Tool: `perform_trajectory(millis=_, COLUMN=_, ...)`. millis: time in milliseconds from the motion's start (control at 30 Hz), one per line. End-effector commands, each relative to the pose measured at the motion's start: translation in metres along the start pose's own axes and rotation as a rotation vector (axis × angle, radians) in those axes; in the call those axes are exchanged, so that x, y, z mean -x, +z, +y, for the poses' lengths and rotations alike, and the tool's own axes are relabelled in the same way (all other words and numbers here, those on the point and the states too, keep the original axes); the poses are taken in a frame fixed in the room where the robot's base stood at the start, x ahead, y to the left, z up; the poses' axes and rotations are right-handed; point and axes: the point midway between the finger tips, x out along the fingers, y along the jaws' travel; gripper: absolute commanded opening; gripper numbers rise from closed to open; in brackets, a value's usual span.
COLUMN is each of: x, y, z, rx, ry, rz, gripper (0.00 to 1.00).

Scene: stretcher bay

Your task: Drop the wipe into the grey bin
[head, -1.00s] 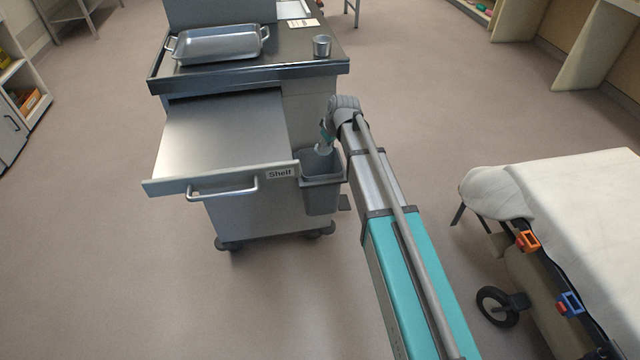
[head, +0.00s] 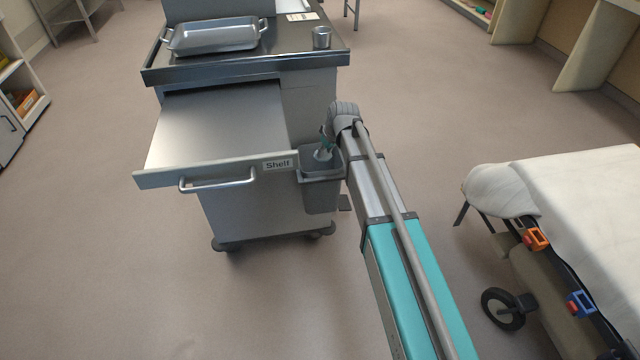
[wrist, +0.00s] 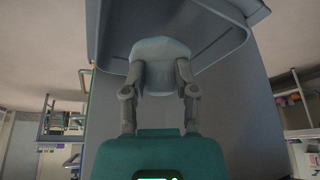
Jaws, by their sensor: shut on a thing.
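The grey bin (head: 321,190) hangs on the right side of the steel cart, beside the pulled-out shelf. My gripper (head: 324,150) is at the bin's open top in the head view, partly hidden by my arm. The bin's rim and inner wall (wrist: 205,62) show behind the wipe.
The shelf (head: 218,135) marked "Shelf" sticks out left of the bin. A metal tray (head: 213,37) and a small metal cup (head: 321,38) stand on the cart top. A stretcher (head: 570,205) stands at the right, with clear floor between.

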Motion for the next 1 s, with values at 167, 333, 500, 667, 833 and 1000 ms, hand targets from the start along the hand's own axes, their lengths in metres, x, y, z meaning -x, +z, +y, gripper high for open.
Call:
perform_trajectory(millis=167, x=-0.0096, y=0.0039, z=-0.0001, rx=0.000, ry=0.000, rz=0.000, gripper=0.00)
perform_trajectory(millis=333, x=-0.0111, y=0.0045, z=-0.0001, rx=0.000, ry=0.000, rz=0.000, gripper=0.00)
perform_trajectory(millis=500, x=-0.0107, y=0.0043, z=-0.0002, rx=0.000, ry=0.000, rz=0.000, gripper=0.00)
perform_trajectory(millis=667, x=-0.0107, y=0.0043, z=-0.0002, rx=0.000, ry=0.000, rz=0.000, gripper=0.49)
perform_trajectory(millis=833, x=-0.0107, y=0.0043, z=-0.0001, rx=0.000, ry=0.000, rz=0.000, gripper=0.78)
perform_trajectory(millis=1000, x=-0.0107, y=0.0044, z=-0.0001, rx=0.000, ry=0.000, rz=0.000, gripper=0.78)
